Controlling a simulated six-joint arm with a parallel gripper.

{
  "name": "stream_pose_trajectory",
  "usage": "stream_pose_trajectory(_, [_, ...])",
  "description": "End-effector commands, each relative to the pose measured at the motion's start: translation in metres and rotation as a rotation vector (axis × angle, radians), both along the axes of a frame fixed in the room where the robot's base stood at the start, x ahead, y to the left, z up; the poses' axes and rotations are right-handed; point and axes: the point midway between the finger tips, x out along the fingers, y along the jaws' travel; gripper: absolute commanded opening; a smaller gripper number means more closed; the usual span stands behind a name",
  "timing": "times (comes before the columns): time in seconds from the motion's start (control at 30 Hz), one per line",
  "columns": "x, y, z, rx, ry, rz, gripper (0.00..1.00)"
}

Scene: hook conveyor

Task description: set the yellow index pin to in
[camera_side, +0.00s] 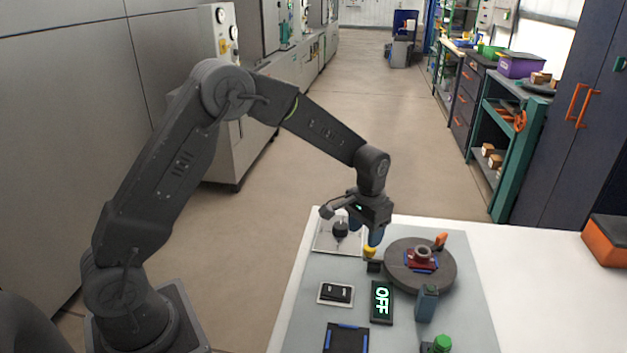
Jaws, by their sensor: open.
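The yellow index pin (369,252) sits on a small dark block (374,267) at the left edge of the round dark turntable (408,284). The gripper is open and holds nothing that I can see. The fingers partly cover the pin's upper end, and I cannot tell whether they touch it. How far in the pin sits is too small to tell.
A red part (421,261) and an orange piece (441,240) are on the turntable. A black knob (340,231), a rocker switch (337,293), an OFF display (382,301), a blue-grey block (427,304), a green button (442,343) and a dark tray (347,340) stand nearby.

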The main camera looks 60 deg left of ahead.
Motion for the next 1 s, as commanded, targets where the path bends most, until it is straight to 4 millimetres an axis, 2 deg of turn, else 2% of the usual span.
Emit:
stream_pose_trajectory(0.1, [0.001, 0.000, 0.025, 0.001, -0.005, 0.001, 0.56])
stream_pose_trajectory(0.43, [0.001, 0.001, 0.087, 0.001, -0.005, 0.001, 0.56])
stream_pose_trajectory(0.73, [-0.038, -0.003, 0.131, 0.003, -0.079, 0.001, 0.56])
stream_pose_trajectory(1.0, [-0.078, -0.005, 0.163, 0.004, -0.151, 0.001, 0.56])
